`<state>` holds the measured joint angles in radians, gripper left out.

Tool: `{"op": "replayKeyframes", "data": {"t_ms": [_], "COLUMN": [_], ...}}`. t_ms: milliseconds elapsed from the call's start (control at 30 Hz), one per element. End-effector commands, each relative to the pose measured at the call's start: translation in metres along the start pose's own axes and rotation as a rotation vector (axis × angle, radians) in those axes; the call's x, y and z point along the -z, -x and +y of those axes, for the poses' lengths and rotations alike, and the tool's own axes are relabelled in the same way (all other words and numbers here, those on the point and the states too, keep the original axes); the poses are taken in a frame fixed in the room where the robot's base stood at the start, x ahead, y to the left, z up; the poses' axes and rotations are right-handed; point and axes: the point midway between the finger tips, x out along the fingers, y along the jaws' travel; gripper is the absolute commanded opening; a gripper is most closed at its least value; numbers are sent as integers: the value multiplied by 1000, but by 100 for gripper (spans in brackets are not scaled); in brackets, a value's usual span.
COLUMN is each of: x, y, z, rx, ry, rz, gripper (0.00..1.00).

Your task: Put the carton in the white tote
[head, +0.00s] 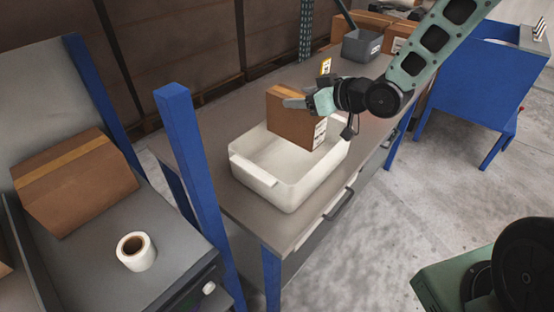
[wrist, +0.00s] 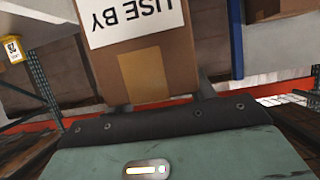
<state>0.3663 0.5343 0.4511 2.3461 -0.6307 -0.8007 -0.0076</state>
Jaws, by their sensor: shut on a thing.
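The brown carton (head: 292,122) is held upright at the far end of the white tote (head: 268,183), with its lower part over or inside the tote's opening. Whether its bottom touches the tote floor cannot be told. The tote stands on the grey workbench and looks otherwise empty. My gripper (head: 296,103) is shut on the carton's upper part, reaching in from the right. In the wrist view the carton (wrist: 143,75) fills the upper middle, with a white "USE BY" label and a tape strip. The fingers are mostly hidden behind it.
A blue post (head: 195,170) rises left of the tote. A grey bin (head: 361,46) and other boxes stand at the bench's far end. At left, another carton (head: 75,180) and a tape roll (head: 136,251) lie on a grey surface. A blue table (head: 480,80) is at right.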

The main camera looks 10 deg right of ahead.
Motion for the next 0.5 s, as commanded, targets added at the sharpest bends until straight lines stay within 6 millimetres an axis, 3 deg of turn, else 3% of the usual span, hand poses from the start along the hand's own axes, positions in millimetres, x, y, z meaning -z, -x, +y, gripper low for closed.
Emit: {"op": "replayKeyframes", "data": {"t_ms": [300, 500], "x": [-45, -60], "y": [-19, -26], "z": [0, 0], "rx": [1, 0], "ry": [-3, -2], "rz": [0, 3], "gripper": [1, 1]}}
